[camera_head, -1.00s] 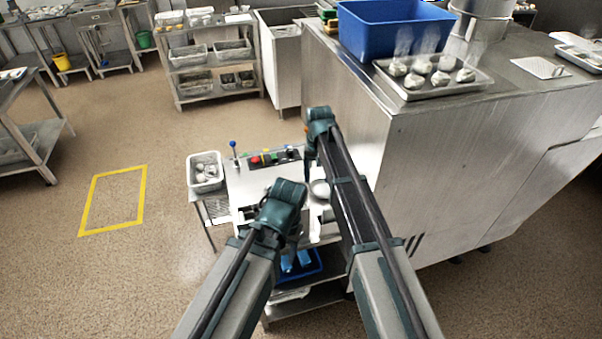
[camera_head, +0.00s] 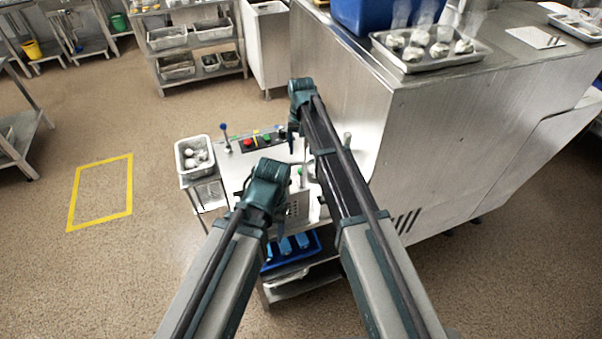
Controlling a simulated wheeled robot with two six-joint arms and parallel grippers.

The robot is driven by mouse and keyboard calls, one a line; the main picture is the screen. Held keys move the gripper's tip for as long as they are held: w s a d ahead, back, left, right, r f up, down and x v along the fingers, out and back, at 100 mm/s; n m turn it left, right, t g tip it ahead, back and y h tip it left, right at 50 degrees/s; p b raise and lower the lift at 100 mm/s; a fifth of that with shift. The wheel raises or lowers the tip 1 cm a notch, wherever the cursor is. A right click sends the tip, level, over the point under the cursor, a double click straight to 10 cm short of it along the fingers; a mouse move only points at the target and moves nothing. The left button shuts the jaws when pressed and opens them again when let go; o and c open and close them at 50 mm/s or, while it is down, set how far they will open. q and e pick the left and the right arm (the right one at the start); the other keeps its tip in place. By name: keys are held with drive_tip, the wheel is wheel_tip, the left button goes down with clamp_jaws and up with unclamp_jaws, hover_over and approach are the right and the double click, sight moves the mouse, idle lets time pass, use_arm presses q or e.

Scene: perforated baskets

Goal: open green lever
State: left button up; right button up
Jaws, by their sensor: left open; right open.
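A small post with a green top (camera_head: 300,170) stands on the white workstation, just right of my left wrist; I cannot tell for certain that it is the green lever. A lever with a blue knob (camera_head: 223,128) stands upright at the back left of the workstation. My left gripper (camera_head: 272,219) is low over the workstation's front, left of the green-topped post, mostly hidden by its own wrist. My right gripper (camera_head: 292,139) points down at the back right, beside the button panel. Both are open, and I see nothing held.
A black panel (camera_head: 257,141) carries red and green buttons. A white basket (camera_head: 195,155) of pale items sits at the left. A blue bin (camera_head: 291,250) is on the shelf below. A large steel cabinet (camera_head: 440,150) bounds the right; floor at left is clear.

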wheel_tip(320, 180, down, 10)
drive_tip(key=b, duration=0.9)
drive_tip(key=shift+f, duration=0.2)
drive_tip(key=shift+r, duration=0.1)
clamp_jaws()
idle(0.7)
